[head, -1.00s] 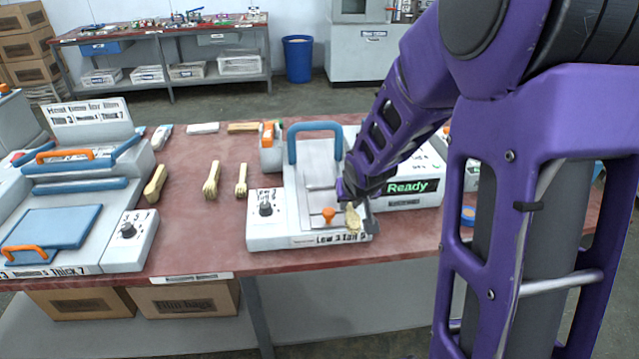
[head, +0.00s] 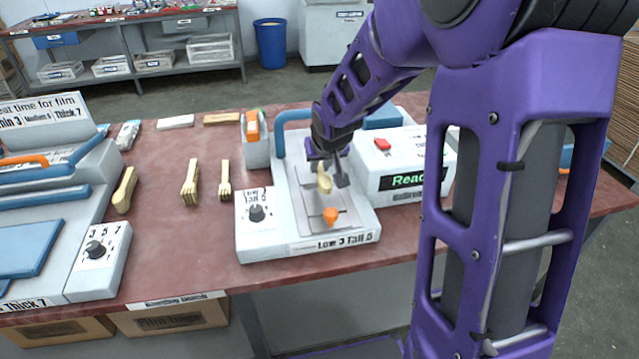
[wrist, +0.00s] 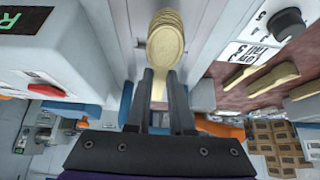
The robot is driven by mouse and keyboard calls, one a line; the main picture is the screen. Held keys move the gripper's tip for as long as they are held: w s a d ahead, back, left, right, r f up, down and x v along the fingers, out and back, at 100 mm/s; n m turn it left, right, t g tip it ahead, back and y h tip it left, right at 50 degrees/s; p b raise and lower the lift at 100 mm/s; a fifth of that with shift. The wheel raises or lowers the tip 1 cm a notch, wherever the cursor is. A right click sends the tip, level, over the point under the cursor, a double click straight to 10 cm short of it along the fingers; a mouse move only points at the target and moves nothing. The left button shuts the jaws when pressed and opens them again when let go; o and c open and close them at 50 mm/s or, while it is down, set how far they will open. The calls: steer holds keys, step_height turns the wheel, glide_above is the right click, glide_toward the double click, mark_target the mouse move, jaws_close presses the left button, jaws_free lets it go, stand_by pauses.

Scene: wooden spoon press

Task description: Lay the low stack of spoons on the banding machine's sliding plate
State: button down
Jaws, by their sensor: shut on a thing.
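The banding machine (head: 262,236) is a white unit on the red table, with a dial, a blue arch handle and a "Low 3 Tall 5" label. Its grey sliding plate (head: 312,213) has an orange knob (head: 331,216) near the front. My gripper (head: 332,166) is over the plate, shut on a stack of wooden spoons (head: 324,183). In the wrist view the held stack (wrist: 166,42) shows several layered bowls beyond my fingertips (wrist: 163,78). The handles run back between the fingers and are partly hidden. I cannot tell whether the stack touches the plate.
A white "Ready" box (head: 412,168) with a red button stands right of the machine. Wooden stacks lie to the left (head: 190,183), (head: 225,181), (head: 125,190). A film sealer (head: 45,225) fills the far left.

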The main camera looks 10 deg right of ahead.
mark_target(322, 176)
steer(key=shift+f+b, duration=0.7)
steer(key=shift+f, duration=1.3)
steer(key=shift+f, duration=0.2)
steer(key=c, duration=0.8)
jaws_free()
